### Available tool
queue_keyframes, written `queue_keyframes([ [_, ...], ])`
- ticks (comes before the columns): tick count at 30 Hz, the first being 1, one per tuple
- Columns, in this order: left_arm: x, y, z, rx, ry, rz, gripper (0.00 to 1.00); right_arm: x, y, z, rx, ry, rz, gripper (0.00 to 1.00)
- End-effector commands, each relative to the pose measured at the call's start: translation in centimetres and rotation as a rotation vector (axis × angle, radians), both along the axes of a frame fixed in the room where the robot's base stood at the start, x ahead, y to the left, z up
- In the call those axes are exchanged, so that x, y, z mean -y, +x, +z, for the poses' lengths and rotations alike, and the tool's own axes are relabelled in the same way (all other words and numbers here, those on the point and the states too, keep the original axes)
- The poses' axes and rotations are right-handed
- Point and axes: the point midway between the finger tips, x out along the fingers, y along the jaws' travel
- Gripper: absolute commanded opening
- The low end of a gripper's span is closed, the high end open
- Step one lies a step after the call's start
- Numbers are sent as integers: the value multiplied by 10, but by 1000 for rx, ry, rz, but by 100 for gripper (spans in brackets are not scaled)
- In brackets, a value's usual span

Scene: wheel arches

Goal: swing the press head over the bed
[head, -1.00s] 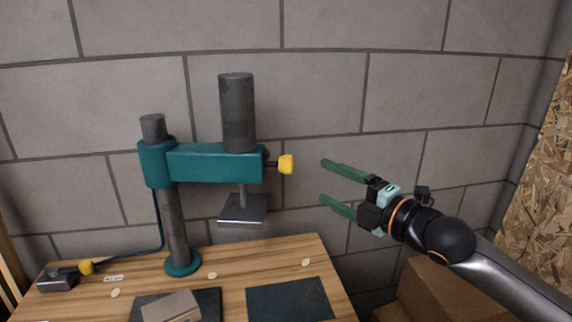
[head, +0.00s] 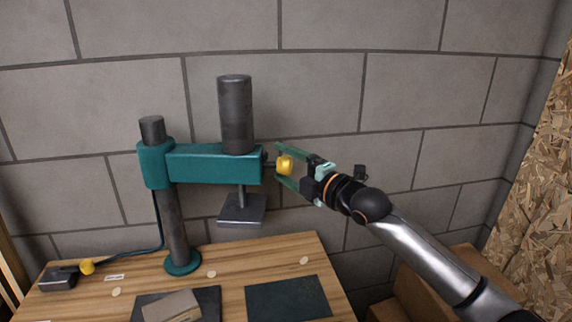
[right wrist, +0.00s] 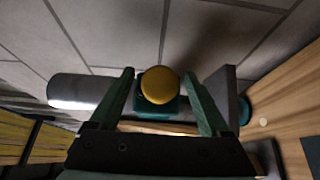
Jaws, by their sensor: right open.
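The press has a teal swing arm (head: 215,164) on a dark upright post (head: 174,225). Its head is a dark cylinder (head: 236,113) above a flat metal plate (head: 242,209), which hangs clear of the table. A yellow knob (head: 285,165) sticks out from the arm's right end. My right gripper (head: 279,164) is open, with its green fingers on either side of the knob. In the right wrist view the knob (right wrist: 160,84) sits between the fingers, with no clear grip on it. My left gripper is not in view.
On the wooden table (head: 230,258) lie a dark teal mat (head: 288,299) and a dark plate (head: 208,304) carrying a grey-brown block (head: 171,306). I cannot tell which is the bed. A small box (head: 58,279) with a cable is at left. Cardboard boxes (head: 420,285) stand right of the table.

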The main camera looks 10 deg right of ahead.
Motion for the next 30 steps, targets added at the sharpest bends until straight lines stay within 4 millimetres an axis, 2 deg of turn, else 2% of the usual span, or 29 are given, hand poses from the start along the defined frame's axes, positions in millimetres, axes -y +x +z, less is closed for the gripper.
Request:
queue_keyframes([
  [7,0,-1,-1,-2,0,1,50,0,0,0,0,0,0,78],
  [27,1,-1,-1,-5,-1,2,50,0,0,0,0,0,0,3],
  [28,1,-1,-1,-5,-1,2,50,0,0,0,0,0,0,0],
  [30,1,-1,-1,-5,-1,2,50,0,0,0,0,0,0,0],
])
